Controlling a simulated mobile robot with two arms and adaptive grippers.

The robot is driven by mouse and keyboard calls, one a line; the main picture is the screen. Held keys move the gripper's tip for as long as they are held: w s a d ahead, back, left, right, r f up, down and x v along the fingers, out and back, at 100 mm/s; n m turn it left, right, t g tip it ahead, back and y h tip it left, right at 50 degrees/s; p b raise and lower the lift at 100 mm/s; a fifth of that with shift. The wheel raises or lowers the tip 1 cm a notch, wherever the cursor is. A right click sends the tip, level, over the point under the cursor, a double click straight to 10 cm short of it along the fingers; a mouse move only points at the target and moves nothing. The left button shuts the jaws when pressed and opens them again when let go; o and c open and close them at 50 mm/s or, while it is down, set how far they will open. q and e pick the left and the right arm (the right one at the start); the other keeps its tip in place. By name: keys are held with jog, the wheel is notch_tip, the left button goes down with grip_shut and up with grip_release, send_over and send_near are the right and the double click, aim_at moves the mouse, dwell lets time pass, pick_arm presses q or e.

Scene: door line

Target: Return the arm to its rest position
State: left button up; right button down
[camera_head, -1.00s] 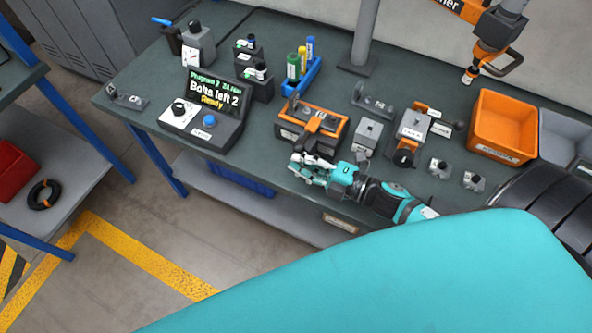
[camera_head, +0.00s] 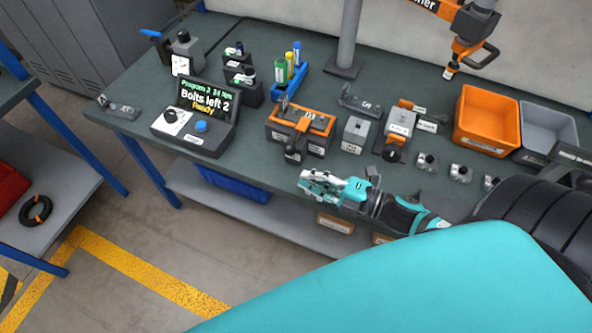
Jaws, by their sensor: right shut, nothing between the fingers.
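My right gripper (camera_head: 318,184) is shut and empty, in the middle of the head view. It is just off the front edge of the dark green workbench (camera_head: 240,172), pointing left. My right arm, teal and black, runs from it to the lower right. The orange-topped fixture (camera_head: 300,125) with a black knob stands on the bench behind the gripper, apart from it. My left gripper is out of view.
A controller (camera_head: 208,102) reading "Bolts left 2, Ready" stands left on the bench. A grey block (camera_head: 355,136), an orange bin (camera_head: 487,120) and a grey bin (camera_head: 548,130) stand to the right. An orange-and-black tool (camera_head: 467,50) hangs above. The floor in front is clear.

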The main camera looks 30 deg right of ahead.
jog(key=d+f+m+h, duration=0.1)
jog(key=m+h, duration=0.2)
jog(key=m, duration=0.1)
jog(key=d+m+h, duration=0.2)
jog(key=m+h, duration=0.2)
jog(key=m, duration=0.1)
jog(key=d+f+m+g+h, duration=0.1)
jog(key=d+m+h, duration=0.1)
jog(key=m, duration=0.3)
jog(key=shift+s+d+f+h+b, duration=0.2)
jog(key=shift+s+f+h+b, duration=0.15)
jog(key=shift+h, duration=0.45)
jog(key=s+a+f+m+g, duration=0.3)
jog(key=s+a+m+g, duration=0.5)
jog(key=s, duration=0.4)
notch_tip(320, 180, down, 27)
jog(key=s+n+g, duration=0.1)
jog(key=s+g, duration=0.1)
jog(key=g, duration=0.1)
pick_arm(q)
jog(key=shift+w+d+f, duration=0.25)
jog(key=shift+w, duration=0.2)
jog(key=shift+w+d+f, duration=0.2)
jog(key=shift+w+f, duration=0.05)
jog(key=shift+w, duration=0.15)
pick_arm(e)
jog(key=s+d+f+g, duration=0.1)
jog(key=s+d+f, duration=0.2)
jog(key=s+f, duration=1.2)
jog(key=shift+s, duration=0.7)
